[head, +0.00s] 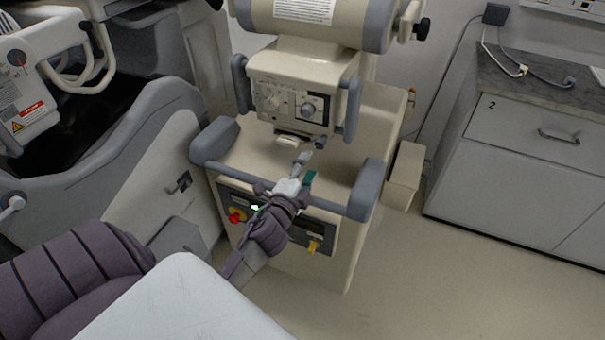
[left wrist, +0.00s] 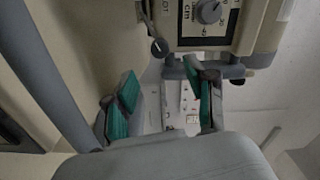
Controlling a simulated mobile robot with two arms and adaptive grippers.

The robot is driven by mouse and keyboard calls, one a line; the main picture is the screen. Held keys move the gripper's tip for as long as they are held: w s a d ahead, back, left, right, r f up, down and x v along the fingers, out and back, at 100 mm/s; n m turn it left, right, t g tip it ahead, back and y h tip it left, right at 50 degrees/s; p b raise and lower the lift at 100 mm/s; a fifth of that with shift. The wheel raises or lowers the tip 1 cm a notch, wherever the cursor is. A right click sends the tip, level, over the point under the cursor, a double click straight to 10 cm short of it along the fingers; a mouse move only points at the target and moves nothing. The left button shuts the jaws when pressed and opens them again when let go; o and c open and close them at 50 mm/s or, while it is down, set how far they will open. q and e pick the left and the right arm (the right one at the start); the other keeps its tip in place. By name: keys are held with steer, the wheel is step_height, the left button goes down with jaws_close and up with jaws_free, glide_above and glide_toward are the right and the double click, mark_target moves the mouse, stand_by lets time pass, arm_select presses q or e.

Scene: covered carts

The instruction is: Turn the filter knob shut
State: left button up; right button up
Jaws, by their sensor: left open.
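The cream control panel (head: 288,100) of the machine carries a round grey knob (head: 308,109) on its right half. In the left wrist view a grey knob (left wrist: 208,12) with a scale around it shows at the top edge. A small dark knob (left wrist: 159,47) sits lower left of it. I cannot read which knob is labelled filter. My left gripper (head: 304,166) is below the panel, apart from the knobs. Its teal-padded fingers, also in the left wrist view (left wrist: 165,92), are open with nothing held between them. My right gripper is not in view.
A grey handrail (head: 335,207) runs across the machine's front below my left gripper. Grey side handles (head: 353,108) flank the panel. A red button (head: 236,216) is on the lower front. A cabinet (head: 535,150) stands right, with clear floor before it.

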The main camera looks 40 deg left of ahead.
arm_select(q)
steer(key=v, duration=0.3)
stand_by(0.5)
